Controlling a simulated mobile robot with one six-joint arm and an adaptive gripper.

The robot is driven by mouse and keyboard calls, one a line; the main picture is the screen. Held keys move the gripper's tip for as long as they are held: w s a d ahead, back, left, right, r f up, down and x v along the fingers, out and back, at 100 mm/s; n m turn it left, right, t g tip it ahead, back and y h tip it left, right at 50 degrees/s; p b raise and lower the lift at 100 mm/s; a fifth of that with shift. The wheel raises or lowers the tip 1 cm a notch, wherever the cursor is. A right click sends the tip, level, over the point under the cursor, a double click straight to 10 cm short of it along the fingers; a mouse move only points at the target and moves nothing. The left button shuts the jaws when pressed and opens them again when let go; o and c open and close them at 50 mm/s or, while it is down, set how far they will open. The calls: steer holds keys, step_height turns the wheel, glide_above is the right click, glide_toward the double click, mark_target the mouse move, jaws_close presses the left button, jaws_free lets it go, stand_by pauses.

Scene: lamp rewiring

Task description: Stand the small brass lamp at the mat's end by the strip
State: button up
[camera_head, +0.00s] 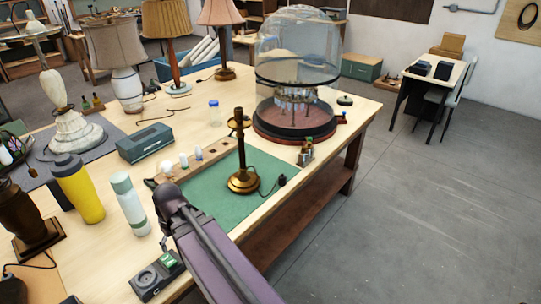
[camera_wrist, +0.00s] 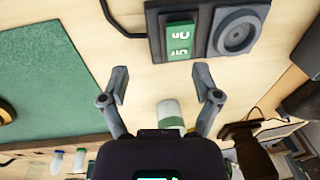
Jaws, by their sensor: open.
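The small brass lamp (camera_head: 242,152), a slim dark stem on a round brass base, stands upright on the green mat (camera_head: 205,208). It stands near the mat's right part, with a short cord and plug beside it. A pale wooden strip (camera_head: 185,166) holding several small bulbs lies along the mat's far left edge. In the wrist view my gripper (camera_wrist: 164,88) is open and empty, over bare table beside the mat (camera_wrist: 55,85). A bit of brass base (camera_wrist: 5,113) shows at the left edge there. The head view does not show my fingers.
A black tester with a green panel (camera_head: 157,274) lies at the near table edge; it also shows in the wrist view (camera_wrist: 205,30). A white-green flask (camera_head: 130,205) and yellow bottle (camera_head: 79,190) stand left of the mat. A glass dome (camera_head: 300,55) stands behind.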

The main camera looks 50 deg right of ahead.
steer(key=w+d+n+t+y, duration=0.1)
steer(key=w+d+t+y, duration=0.3)
steer(key=d, duration=0.7)
steer(key=n+t+b, duration=0.3)
steer(key=t, duration=0.5)
glide_toward(242, 157)
steer(key=s+d, duration=0.2)
steer(key=shift+s+d+r, duration=0.1)
steer(key=shift+s+r, duration=0.1)
steer(key=shift+s, duration=0.05)
steer(key=shift+w+f, duration=0.1)
steer(key=b+x, duration=0.5)
steer(key=x, duration=0.8)
steer(key=shift+w+f, duration=0.15)
steer(key=shift+w, duration=0.2)
